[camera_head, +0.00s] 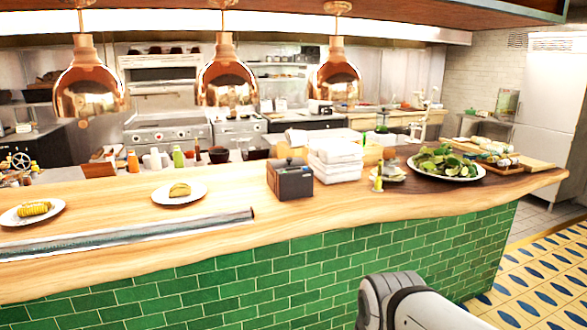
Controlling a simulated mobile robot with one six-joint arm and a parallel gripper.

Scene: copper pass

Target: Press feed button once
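A small dark grey box-shaped device (290,180), which looks like a ticket printer, stands on the wooden counter near its front edge. It is left of a stack of white containers. A small dark knob or bump shows on its top. I cannot make out a feed button at this size. A white and dark grey link of my arm shows at the bottom, right of the middle, in front of the green tiles. My gripper is not in view.
The wooden counter (300,215) has a green tiled front (200,290). White containers (336,158) stand right of the device. Plates with food (180,193) and a metal rail (130,235) lie to the left. Copper lamps (226,80) hang above. A salad plate (446,165) sits at right.

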